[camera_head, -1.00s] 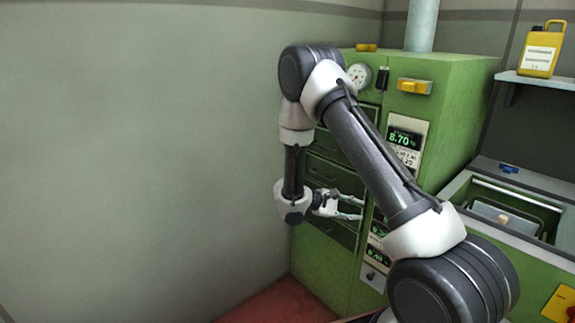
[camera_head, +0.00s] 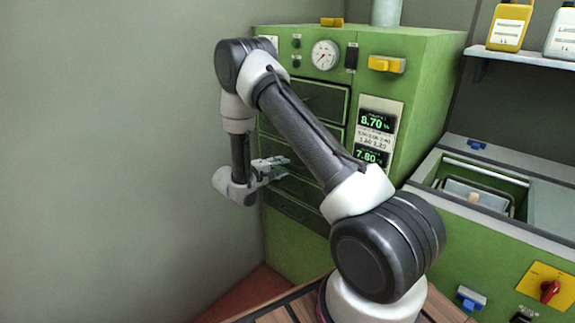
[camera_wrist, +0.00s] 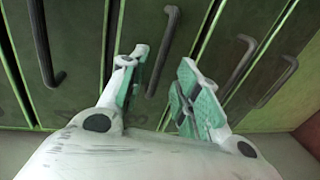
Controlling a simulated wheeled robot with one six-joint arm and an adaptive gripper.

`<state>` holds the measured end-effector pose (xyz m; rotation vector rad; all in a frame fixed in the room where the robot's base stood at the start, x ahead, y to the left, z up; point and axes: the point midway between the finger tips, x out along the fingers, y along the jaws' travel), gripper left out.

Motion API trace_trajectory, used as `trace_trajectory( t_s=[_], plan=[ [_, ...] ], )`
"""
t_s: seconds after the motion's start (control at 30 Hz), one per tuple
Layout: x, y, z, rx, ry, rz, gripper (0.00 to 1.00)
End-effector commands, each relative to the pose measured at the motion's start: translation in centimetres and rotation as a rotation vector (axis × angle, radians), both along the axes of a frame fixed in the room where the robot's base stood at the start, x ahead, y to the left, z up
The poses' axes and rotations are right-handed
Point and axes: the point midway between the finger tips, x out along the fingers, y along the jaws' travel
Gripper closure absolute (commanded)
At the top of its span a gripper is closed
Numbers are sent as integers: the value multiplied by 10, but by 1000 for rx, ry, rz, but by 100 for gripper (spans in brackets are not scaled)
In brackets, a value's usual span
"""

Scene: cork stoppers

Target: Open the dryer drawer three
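The green dryer (camera_head: 432,85) stands in the corner with a stack of dark green drawers on its front. My gripper (camera_head: 284,167) is in front of the middle of this stack, and my arm hides parts of several drawers. In the wrist view the drawer fronts run sideways, each with a dark bar handle. My gripper (camera_wrist: 162,70) is open and empty there. One handle (camera_wrist: 164,48) shows between the two fingers, seemingly just beyond their tips; contact cannot be told. A handle at the left (camera_wrist: 45,45) and two at the right (camera_wrist: 240,66) are outside the fingers.
A plain wall (camera_head: 110,130) is close on the left of my arm. Displays (camera_head: 374,125) and a yellow switch (camera_head: 387,64) are on the dryer. An open-topped green unit (camera_head: 500,215) stands at the right. A shelf (camera_head: 530,57) carries containers.

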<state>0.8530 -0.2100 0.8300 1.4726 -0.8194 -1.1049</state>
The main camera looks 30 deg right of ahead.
Motion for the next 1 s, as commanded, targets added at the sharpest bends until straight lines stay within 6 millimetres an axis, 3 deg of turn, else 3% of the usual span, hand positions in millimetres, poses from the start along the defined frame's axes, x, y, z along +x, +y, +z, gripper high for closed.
trace_trajectory(
  t_s=[0.1, 0.3, 0.63, 0.8, 1.0],
  plan=[
    [6, -20, -4, -1, 2, -3, 68],
    [14, -41, -9, -1, 2, -2, 68],
    [16, -45, -10, -1, 3, 1, 68],
    [16, -45, -10, -1, 3, 1, 99],
    [16, -45, -10, -1, 3, 1, 100]
  ],
)
